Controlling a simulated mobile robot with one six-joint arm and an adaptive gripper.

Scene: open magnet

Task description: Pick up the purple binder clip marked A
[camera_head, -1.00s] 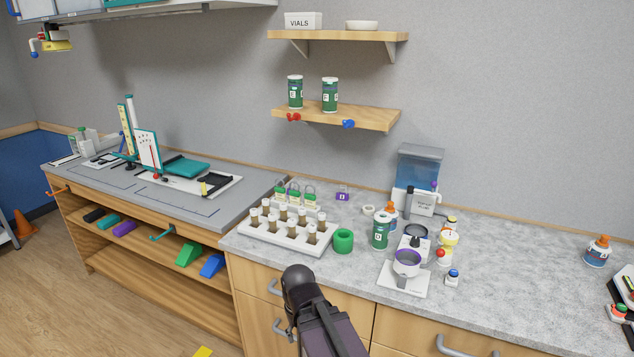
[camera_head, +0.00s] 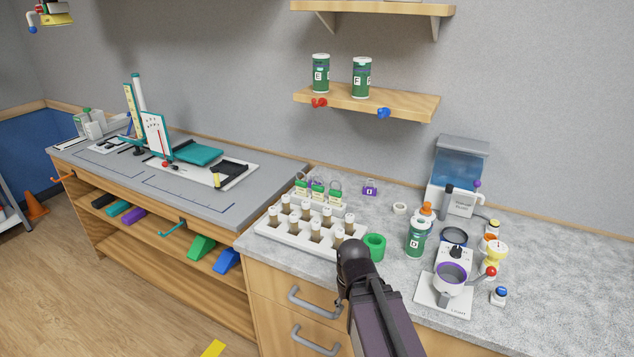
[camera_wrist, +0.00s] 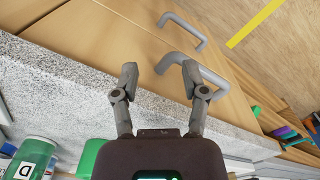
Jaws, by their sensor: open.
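A small purple clip-like object (camera_head: 370,187) lies on the counter near the wall in the head view. Its mark is too small to read surely. Another purple piece (camera_head: 317,186) shows among green clip-like objects (camera_head: 335,191) behind the vial rack; I cannot tell whether either is marked A. My gripper (camera_wrist: 160,78) is open and empty in the wrist view, its fingers over the counter's front edge and the drawer fronts. The wrist view shows no purple clip. In the head view my dark arm reaches up to the counter's front edge, and the fingers are not discernible.
A white vial rack (camera_head: 268,229), a green ring (camera_head: 375,246), a green canister D (camera_head: 416,238) and a white-based device with a cup (camera_head: 450,279) stand near the counter front. Drawer handles (camera_head: 315,303) protrude below. Free counter lies at the right.

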